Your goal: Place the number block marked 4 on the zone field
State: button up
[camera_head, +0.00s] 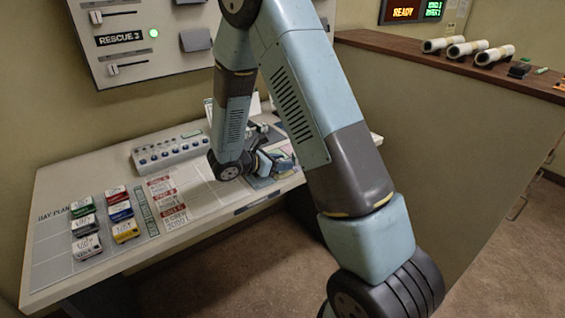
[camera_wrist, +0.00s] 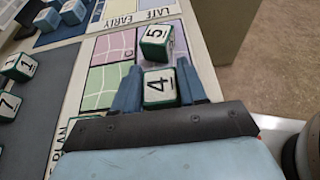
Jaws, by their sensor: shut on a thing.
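The number block marked 4 (camera_wrist: 160,86) is white-topped with green sides. My gripper (camera_wrist: 160,84) is shut on it, one blue finger at each side, and the 4 faces the wrist camera. The zone field (camera_wrist: 114,47) is a panel of purple and green map squares under and around the block. I cannot tell whether the block touches it. A block marked 5 (camera_wrist: 156,40) stands on the field just beyond the held block. In the head view my gripper (camera_head: 277,163) is low over the right part of the desk; the held block cannot be made out there.
Blocks marked 1 (camera_wrist: 25,65) and 7 (camera_wrist: 8,104) stand on a dark area at left. A strip lettered LATE and EARLY (camera_wrist: 140,17) lies beyond the field. In the head view, coloured cards (camera_head: 105,218) and a button box (camera_head: 170,150) occupy the desk.

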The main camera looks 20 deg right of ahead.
jog(key=shift+f, duration=0.15)
jog(key=o, duration=1)
jog(key=v, duration=1.2)
jog(key=s+d+r+m+g+y, duration=0.4)
jog(key=s+d+r+m+y, duration=0.1)
jog(key=s+d+r+m, duration=0.7)
jog(key=shift+s+a+r+m+t+y, duration=0.15)
jog(key=shift+s+r+m+t+y, duration=0.75)
jog(key=shift+s+r+m+y, duration=0.85)
jog(key=shift+s+a+r+m+t+y, duration=0.2)
jog(key=shift+s+r+m+t+y, duration=1)
jog(key=shift+s+r, duration=1.15)
jog(key=shift+s+a+r+m+t+y, duration=0.15)
jog(key=shift+s+r+m+t+y, duration=0.65)
jog(key=shift+s+r+m, duration=1.25)
